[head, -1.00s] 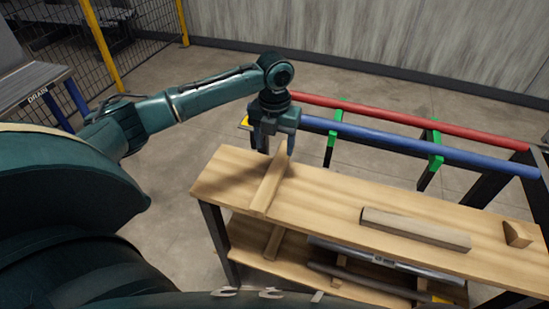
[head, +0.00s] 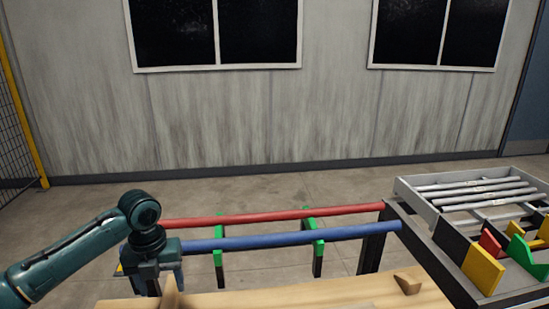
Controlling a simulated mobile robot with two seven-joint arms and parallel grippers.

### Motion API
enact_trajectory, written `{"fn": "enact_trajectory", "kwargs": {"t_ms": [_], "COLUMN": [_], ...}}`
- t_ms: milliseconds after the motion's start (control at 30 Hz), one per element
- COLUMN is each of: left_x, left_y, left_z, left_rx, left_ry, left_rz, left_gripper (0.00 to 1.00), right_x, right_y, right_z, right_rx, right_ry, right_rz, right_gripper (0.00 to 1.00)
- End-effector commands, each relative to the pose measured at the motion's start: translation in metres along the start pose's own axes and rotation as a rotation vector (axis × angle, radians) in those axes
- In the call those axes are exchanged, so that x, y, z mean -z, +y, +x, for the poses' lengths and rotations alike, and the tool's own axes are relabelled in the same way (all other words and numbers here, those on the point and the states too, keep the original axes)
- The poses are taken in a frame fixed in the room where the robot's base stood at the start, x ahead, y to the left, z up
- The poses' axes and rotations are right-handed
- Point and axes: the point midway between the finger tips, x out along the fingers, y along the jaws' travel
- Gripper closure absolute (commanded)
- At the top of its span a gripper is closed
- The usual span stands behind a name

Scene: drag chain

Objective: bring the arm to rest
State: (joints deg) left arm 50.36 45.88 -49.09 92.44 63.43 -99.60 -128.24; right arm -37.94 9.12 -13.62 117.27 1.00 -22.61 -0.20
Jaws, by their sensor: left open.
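My left gripper (head: 158,285) points down at the lower left of the head view, over the far left end of the wooden bench (head: 330,296). It is open. A wooden strip (head: 170,292) stands right by its fingers; I cannot tell whether they touch it. My left arm (head: 75,258) comes in from the lower left edge, bent at the wrist. My right gripper does not show.
A red bar (head: 270,217) and a blue bar (head: 280,240) run behind the bench, with green brackets (head: 314,236). A wooden wedge (head: 408,282) lies on the bench. At right, a tray of grey rods (head: 480,190) and yellow blocks (head: 483,270) stand on a dark table.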

Motion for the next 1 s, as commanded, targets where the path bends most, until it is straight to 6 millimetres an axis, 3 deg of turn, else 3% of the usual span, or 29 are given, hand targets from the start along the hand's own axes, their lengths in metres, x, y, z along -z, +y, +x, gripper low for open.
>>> {"fn": "enact_trajectory", "kwargs": {"t_ms": [200, 333, 467, 667, 1000], "left_x": [0.074, 0.120, 0.162, 0.209, 0.261], "left_y": [-0.062, -0.087, -0.097, -0.077, -0.002], "left_z": [0.064, 0.085, 0.096, 0.099, 0.092], "left_rx": [0.095, 0.190, 0.278, 0.364, 0.402], "left_ry": [-0.003, 0.012, 0.054, 0.110, 0.057], "left_rz": [-0.354, -0.693, -1.093, -1.757, -2.609], "left_gripper": [0.39, 0.39, 0.39, 0.39, 0.39], "right_x": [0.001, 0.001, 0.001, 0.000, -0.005], "right_y": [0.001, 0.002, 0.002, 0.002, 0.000], "right_z": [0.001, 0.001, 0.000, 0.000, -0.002], "right_rx": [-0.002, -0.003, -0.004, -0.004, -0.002], "right_ry": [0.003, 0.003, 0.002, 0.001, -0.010], "right_rz": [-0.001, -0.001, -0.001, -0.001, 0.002], "right_gripper": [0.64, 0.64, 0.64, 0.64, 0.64]}}
